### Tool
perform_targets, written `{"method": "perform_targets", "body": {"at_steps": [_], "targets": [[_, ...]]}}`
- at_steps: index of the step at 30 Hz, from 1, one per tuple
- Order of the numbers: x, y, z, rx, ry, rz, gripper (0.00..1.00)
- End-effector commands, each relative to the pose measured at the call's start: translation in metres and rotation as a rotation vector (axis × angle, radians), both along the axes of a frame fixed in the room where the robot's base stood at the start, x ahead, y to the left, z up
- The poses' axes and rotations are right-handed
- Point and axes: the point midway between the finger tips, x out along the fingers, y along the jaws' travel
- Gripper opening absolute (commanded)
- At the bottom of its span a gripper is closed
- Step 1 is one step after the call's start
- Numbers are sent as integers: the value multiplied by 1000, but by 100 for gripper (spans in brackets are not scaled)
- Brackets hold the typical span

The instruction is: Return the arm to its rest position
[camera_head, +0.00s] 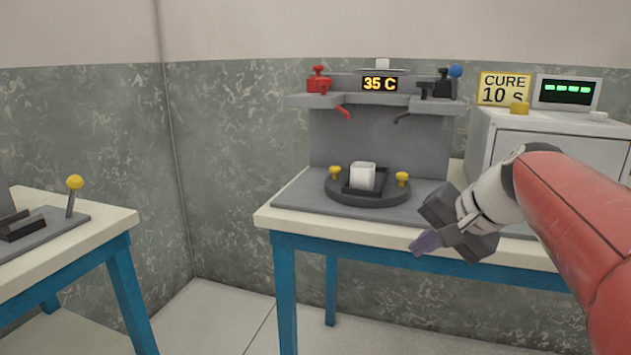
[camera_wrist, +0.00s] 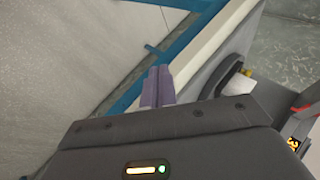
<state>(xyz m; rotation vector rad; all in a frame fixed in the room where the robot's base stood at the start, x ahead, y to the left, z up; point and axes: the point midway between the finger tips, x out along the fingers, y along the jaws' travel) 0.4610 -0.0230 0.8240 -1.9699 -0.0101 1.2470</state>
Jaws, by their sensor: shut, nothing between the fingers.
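My arm reaches in from the right edge in the head view, and my gripper (camera_head: 424,243) hangs over the front edge of the blue-legged table (camera_head: 262,216). Its purple fingers are together with nothing between them. In the wrist view the shut fingers (camera_wrist: 157,85) point along the table's pale edge, with the floor to the left. The gripper is to the right of and nearer than the round dark turntable (camera_head: 345,196), and does not touch it. A white block (camera_head: 362,176) stands in the turntable's dark holder.
The grey station has a red device (camera_head: 319,80), a black device (camera_head: 440,86) and a "35 C" display (camera_head: 380,84). A white cabinet (camera_head: 550,125) with a "CURE 10 s" sign (camera_head: 504,88) stands at the right. Another table (camera_head: 95,230) with a yellow-knobbed lever (camera_head: 74,183) is at the left.

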Motion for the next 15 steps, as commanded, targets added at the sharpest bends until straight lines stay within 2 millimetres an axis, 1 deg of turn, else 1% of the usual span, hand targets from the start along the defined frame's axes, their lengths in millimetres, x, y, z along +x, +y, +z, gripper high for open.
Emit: {"method": "perform_targets", "body": {"at_steps": [1, 2, 3, 4, 6, 9, 12, 15], "targets": [[-21, 11, -11, -61, 4, 33, 0], [-35, 16, -20, -104, 7, 55, 0], [-54, 22, -33, -171, 8, 87, 0], [-69, 26, -44, -223, 8, 116, 0], [-102, 30, -70, -345, 4, 183, 0], [-140, 30, -103, -494, -12, 274, 0], [-166, 27, -128, -606, -31, 347, 0], [-179, 24, -143, -671, -43, 391, 0]]}}
